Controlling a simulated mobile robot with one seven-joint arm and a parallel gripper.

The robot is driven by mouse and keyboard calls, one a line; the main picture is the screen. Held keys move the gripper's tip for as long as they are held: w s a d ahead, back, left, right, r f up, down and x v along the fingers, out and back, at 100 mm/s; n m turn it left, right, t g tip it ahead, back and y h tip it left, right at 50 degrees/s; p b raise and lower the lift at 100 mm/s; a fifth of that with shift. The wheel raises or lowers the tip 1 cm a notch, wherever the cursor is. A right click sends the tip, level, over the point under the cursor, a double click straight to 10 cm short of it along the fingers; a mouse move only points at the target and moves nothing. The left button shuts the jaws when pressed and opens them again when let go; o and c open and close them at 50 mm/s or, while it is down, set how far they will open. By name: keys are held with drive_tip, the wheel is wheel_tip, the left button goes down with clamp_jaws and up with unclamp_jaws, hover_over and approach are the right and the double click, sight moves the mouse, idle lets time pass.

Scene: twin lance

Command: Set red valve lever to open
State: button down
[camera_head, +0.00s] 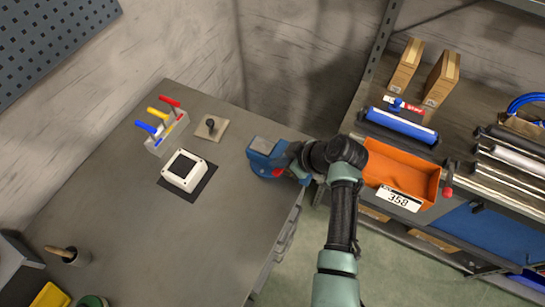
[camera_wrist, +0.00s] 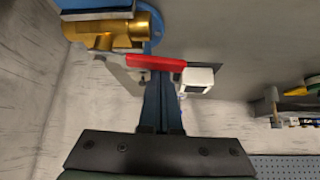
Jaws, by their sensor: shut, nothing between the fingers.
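In the wrist view, a brass valve (camera_wrist: 112,32) is held at the blue vice (camera_wrist: 95,6) at the top left. Its red lever (camera_wrist: 155,62) extends to the right, roughly horizontal in the picture. My gripper (camera_wrist: 161,82) is shut and empty, its fingertips just below the lever's middle; I cannot tell whether they touch it. In the head view, the blue vice (camera_head: 262,147) sits at the bench's right edge, with a bit of the red lever (camera_head: 278,173) showing. My gripper (camera_head: 293,172) is close beside it, and my arm hides most of the valve.
On the bench (camera_head: 215,230), a block with red, yellow and blue levers (camera_head: 167,132), a joystick plate (camera_head: 211,127) and a white box (camera_head: 184,170) stand left of the vice. An orange bin (camera_head: 412,172) is on the shelf at right. The bench's front middle is clear.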

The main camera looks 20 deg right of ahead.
drive_tip(key=shift+s+d+f, duration=0.15)
drive_tip(key=shift+s+f, duration=0.15)
drive_tip(key=shift+s+b, duration=0.2)
drive_tip(key=shift+b, duration=0.1)
drive_tip(key=shift+s+d+r, duration=0.1)
drive_tip(key=shift+d, duration=0.05)
drive_tip(key=shift+w+b, duration=0.65)
drive_tip(key=shift+w, duration=0.2)
wheel_tip(320, 180, up, 8)
drive_tip(key=s+d+b, duration=0.1)
drive_tip(key=s+b, duration=0.1)
drive_tip(key=shift+d, duration=0.25)
